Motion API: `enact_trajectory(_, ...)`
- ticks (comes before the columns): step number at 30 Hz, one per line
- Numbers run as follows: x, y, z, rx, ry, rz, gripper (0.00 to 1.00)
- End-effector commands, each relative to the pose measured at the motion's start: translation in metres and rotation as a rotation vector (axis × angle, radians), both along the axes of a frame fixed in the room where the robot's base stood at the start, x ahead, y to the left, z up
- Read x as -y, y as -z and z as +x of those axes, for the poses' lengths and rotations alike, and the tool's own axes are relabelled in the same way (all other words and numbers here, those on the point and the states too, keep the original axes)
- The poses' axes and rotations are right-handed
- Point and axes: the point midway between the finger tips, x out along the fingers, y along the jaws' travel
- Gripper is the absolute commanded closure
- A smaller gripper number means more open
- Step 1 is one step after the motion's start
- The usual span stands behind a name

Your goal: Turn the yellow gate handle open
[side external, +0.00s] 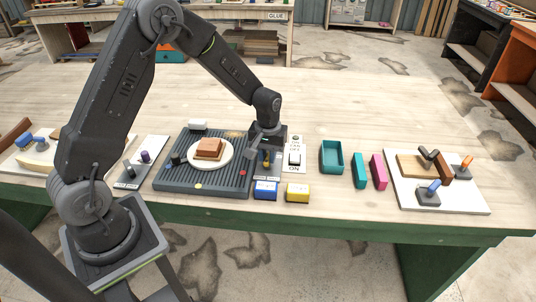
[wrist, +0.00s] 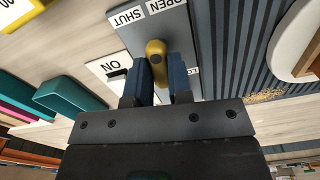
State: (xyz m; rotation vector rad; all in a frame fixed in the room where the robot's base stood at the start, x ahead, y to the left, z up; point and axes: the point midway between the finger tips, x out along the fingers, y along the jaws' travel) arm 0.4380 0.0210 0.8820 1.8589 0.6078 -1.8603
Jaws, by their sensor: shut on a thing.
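The yellow gate handle (wrist: 156,50) stands on a dark grey panel with labels reading SHUT and OPEN in the wrist view. My gripper (wrist: 162,72) has its two blue fingers on either side of the handle and is shut on it. In the side view the handle (side external: 266,161) shows only as a small yellow spot under my gripper (side external: 262,152), at the right of the ribbed dark board (side external: 215,189). How far the handle is turned is hard to tell, as the fingers cover part of it.
A white plate (side external: 228,153) with a brown block (side external: 209,148) sits on the ribbed board. A white ON/OFF switch (side external: 295,157) stands close on the right. Blue (side external: 265,190) and yellow (side external: 298,192) boxes stand in front. A teal tray (side external: 332,157) lies further right. The table behind is clear.

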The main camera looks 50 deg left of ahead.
Motion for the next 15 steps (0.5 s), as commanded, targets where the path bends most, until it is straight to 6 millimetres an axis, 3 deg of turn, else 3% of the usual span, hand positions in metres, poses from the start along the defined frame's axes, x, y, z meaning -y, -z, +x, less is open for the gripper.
enact_trajectory(15, -0.0006, -0.0008, 0.0008, 0.003, 0.447, 0.001, 1.00)
